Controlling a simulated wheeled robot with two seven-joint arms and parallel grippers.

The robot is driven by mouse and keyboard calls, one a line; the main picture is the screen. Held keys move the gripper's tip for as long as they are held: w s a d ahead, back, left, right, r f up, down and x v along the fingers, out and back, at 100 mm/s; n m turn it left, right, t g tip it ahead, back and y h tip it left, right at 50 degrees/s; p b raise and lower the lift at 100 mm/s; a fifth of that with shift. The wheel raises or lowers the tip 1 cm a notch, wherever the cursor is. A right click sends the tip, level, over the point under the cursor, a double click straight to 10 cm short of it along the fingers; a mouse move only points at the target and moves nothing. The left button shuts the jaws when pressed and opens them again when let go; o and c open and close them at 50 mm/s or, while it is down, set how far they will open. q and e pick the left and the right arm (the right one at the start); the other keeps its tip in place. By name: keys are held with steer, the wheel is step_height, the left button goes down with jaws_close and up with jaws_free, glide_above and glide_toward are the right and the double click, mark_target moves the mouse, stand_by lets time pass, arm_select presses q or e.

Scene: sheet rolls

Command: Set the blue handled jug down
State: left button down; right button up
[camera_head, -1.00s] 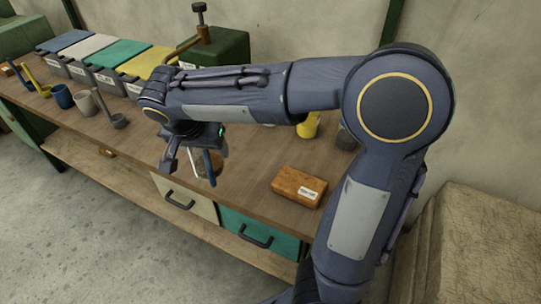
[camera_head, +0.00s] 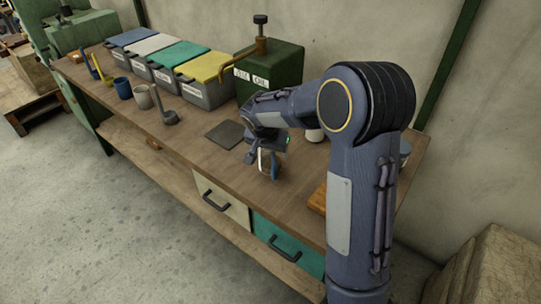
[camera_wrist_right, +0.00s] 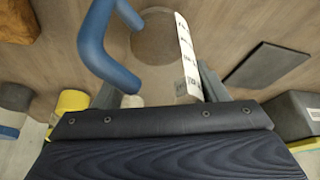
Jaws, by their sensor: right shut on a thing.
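The blue handled jug (camera_head: 274,168) is at my right gripper (camera_head: 262,152), over the front half of the workbench. In the right wrist view its thick blue handle (camera_wrist_right: 97,45) runs down between the jaws, beside a white strip with printed labels (camera_wrist_right: 187,50) and a round brownish surface (camera_wrist_right: 157,38). My right gripper (camera_wrist_right: 155,98) is shut on the jug. Much of the jug's body is hidden, and I cannot tell whether its base touches the bench. My left gripper is not in view.
A dark square plate (camera_head: 226,134) lies left of the jug and also shows in the wrist view (camera_wrist_right: 268,62). Lidded bins (camera_head: 205,85) and a green oil box (camera_head: 270,70) line the back. Mugs (camera_head: 142,97) stand left. An orange-brown block (camera_head: 318,199) lies right.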

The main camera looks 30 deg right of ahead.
step_height(320, 180, down, 2)
steer(key=shift+f, duration=0.25)
steer(key=shift+f+b, duration=0.2)
steer(key=shift+b, duration=0.1)
steer(key=o, duration=1)
steer(key=shift+r, duration=0.1)
steer(key=shift+o, duration=0.2)
